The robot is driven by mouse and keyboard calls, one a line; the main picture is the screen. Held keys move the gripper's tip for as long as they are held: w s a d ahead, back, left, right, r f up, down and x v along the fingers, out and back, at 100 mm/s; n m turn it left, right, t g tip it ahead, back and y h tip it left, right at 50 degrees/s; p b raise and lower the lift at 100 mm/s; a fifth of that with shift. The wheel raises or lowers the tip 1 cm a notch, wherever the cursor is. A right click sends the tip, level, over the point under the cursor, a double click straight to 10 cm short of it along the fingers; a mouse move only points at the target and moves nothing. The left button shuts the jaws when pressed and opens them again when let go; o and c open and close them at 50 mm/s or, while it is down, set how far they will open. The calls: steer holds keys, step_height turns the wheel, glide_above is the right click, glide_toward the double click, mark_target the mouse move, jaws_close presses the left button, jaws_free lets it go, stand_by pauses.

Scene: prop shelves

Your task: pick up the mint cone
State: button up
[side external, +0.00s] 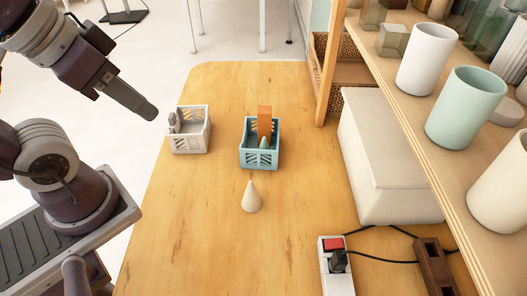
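A small grey-green cone, which looks like the mint cone (264,144), stands in the teal basket (259,158), in front of an upright orange block (264,120). Its lower part is hidden by the basket wall. A cream cone (251,197) stands upright on the table in front of that basket. My gripper (150,112) hangs at the upper left, above and left of the white basket, apart from all the objects. Its fingers cannot be made out separately, so I cannot tell whether it is open.
A white basket (190,143) with grey items stands left of the teal one. A large white box (385,165), a power strip (335,270) with a black cable and a brown wooden piece (434,267) lie right. A shelf with cups (466,108) overhangs the right side. The table's left front is clear.

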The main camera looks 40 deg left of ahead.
steer(key=m+g+y, duration=0.1)
steer(key=m+y, duration=0.9)
steer(key=m, duration=0.8)
glide_above(264, 141)
steer(key=s+a, duration=0.1)
steer(key=s, duration=0.8)
step_height(264, 141, down, 16)
steer(key=f, duration=0.1)
steer(key=w+d+f+m+t, duration=0.5)
steer(key=f+m, duration=0.4)
steer(key=x, duration=0.6)
steer(key=shift+w+f, duration=0.15)
steer(key=shift+w, duration=0.05)
steer(key=shift+w+a, duration=0.15)
jaws_close()
